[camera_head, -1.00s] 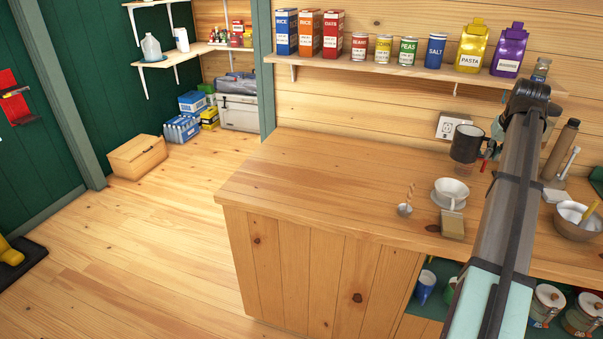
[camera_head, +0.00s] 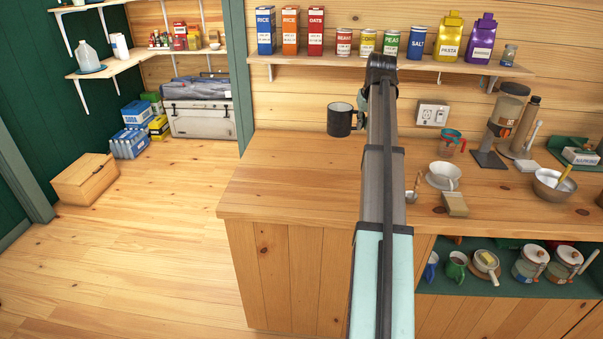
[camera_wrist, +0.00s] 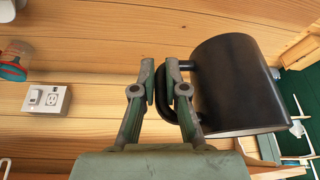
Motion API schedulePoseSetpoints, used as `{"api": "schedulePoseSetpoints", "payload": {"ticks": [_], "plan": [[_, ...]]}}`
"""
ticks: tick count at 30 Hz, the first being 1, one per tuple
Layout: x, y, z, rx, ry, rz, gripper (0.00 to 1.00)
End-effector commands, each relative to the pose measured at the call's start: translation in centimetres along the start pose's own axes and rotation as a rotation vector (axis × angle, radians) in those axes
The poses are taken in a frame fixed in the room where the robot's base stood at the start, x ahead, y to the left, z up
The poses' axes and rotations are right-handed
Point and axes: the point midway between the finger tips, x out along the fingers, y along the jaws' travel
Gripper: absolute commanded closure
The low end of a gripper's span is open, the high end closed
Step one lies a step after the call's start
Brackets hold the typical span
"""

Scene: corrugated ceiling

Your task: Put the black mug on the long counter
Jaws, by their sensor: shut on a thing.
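The black mug (camera_head: 339,120) is at the back of the long wooden counter (camera_head: 285,185) in the head view, left of my arm. It appears held above the counter, close to the plank wall; the exact gap is hard to tell. In the wrist view the dark mug body (camera_wrist: 238,85) fills the right side. My gripper (camera_wrist: 160,78) is shut on the mug's handle, with one finger on each side of it. In the head view my arm mostly hides the gripper.
The counter's left part is bare. A shelf (camera_head: 330,64) with cans and boxes hangs above.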

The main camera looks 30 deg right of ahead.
Motion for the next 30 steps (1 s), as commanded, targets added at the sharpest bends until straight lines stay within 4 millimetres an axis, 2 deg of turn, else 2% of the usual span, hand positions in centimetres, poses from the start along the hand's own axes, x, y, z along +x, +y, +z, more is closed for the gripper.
{"api": "schedulePoseSetpoints", "payload": {"ticks": [5, 8, 21, 27, 30], "plan": [[1.1, 0.0, 0.5, 0.002, -0.001, -0.001, 1.00], [2.6, 0.0, 1.2, 0.003, -0.002, -0.001, 1.00], [11.5, 0.1, 4.9, 0.003, -0.002, -0.002, 1.00], [14.2, 0.2, 5.9, 0.003, 0.000, -0.001, 1.00], [14.8, 0.2, 6.1, 0.003, 0.000, -0.001, 1.00]]}}
